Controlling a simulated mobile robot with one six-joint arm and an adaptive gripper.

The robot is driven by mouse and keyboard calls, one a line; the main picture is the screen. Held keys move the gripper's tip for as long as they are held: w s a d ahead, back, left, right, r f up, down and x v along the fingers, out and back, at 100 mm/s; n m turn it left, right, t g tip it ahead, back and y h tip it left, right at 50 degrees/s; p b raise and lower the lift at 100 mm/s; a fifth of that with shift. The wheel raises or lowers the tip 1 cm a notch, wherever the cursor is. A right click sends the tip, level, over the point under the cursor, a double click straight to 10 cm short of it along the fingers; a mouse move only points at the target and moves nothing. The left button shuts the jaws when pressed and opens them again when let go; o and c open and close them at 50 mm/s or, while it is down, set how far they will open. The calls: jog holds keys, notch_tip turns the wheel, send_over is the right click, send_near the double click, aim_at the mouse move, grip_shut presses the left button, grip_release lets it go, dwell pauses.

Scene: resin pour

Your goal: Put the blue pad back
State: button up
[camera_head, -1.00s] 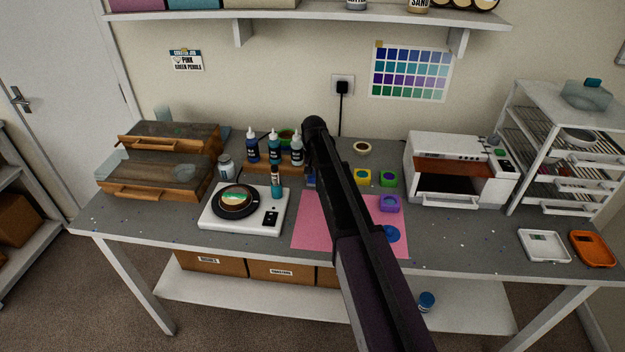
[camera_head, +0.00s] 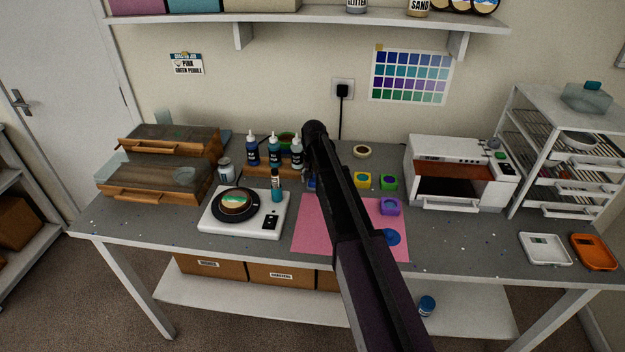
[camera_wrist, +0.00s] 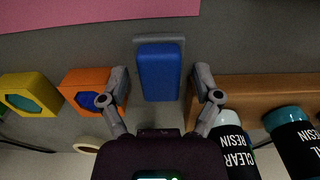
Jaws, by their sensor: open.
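The blue pad (camera_wrist: 158,72) is a rounded blue block on a thin grey base, in the upper middle of the wrist view. A small part of it shows as a blue patch (camera_head: 311,182) left of my arm in the head view. My gripper (camera_wrist: 160,80) is open, with one finger on each side of the pad. Gaps show between the fingers and the pad. In the head view my arm hides the gripper.
A wooden rack (camera_wrist: 250,92) with resin bottles stands close beside one finger. An orange mould (camera_wrist: 85,84) and a yellow mould (camera_wrist: 28,93) are on the other side. A pink mat (camera_head: 318,225) lies nearer the bench front, with a white scale (camera_head: 222,222) to its left.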

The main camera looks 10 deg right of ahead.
aim_at(314, 178)
jog(key=shift+r, duration=0.15)
notch_tip(314, 178, up, 12)
jog(key=p, duration=1.2)
dwell(0.7)
jog(key=s+n, duration=0.3)
jog(key=s, duration=2.6)
jog(key=shift+a+n, duration=0.15)
jog(key=shift+n, duration=0.15)
jog(key=shift+s, duration=0.1)
jog(key=shift+f+b, duration=0.95)
jog(key=shift+f, duration=0.1)
